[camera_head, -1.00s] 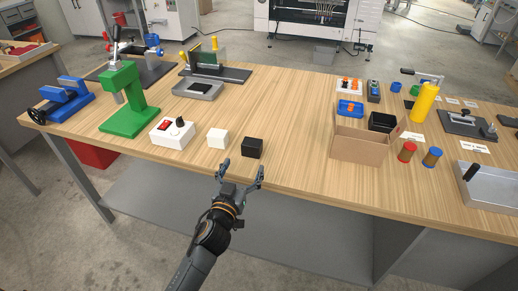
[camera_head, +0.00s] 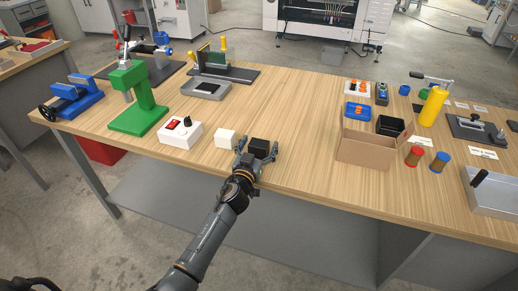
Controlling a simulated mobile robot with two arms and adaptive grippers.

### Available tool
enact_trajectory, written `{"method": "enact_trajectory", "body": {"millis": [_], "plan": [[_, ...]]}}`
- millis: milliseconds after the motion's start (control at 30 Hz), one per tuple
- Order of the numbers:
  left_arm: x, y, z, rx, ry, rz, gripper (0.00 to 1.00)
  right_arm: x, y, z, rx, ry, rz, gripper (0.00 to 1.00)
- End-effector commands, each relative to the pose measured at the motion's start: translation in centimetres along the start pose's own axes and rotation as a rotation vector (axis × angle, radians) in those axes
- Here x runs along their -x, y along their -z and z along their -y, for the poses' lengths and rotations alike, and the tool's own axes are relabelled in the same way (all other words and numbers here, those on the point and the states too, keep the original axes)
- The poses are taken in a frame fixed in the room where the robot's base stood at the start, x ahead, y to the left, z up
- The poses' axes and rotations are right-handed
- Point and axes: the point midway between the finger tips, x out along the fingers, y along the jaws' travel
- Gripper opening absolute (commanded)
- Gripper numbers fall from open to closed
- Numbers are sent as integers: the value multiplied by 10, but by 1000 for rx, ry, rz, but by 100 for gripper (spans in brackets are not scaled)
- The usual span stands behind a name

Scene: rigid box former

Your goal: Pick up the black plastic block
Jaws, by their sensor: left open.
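The black plastic block (camera_head: 259,145) sits on the wooden table near its front edge, just right of a white block (camera_head: 226,138). My left gripper (camera_head: 257,150) is open, with one finger on the left side of the black block and the other on its right side. Whether the fingers touch the block cannot be told. The gripper's palm and near parts hide the lower front of the block. My right gripper is not in view.
A white switch box (camera_head: 180,133) and a green press (camera_head: 137,98) stand to the left. An open cardboard box (camera_head: 363,150) stands to the right, with red and blue cylinders beside it. The table (camera_head: 290,115) is clear behind the block and between it and the cardboard box.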

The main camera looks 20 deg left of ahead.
Motion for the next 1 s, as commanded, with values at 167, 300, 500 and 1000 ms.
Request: {"method": "enact_trajectory", "body": {"millis": [167,300,500,1000], "plan": [[0,0,0,0,0,0,71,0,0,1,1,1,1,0],[0,0,0,0,1,0,42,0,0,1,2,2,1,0],[0,1,0,-1,0,-1,20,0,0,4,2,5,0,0],[0,30,1,-3,1,-6,20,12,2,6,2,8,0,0]]}}
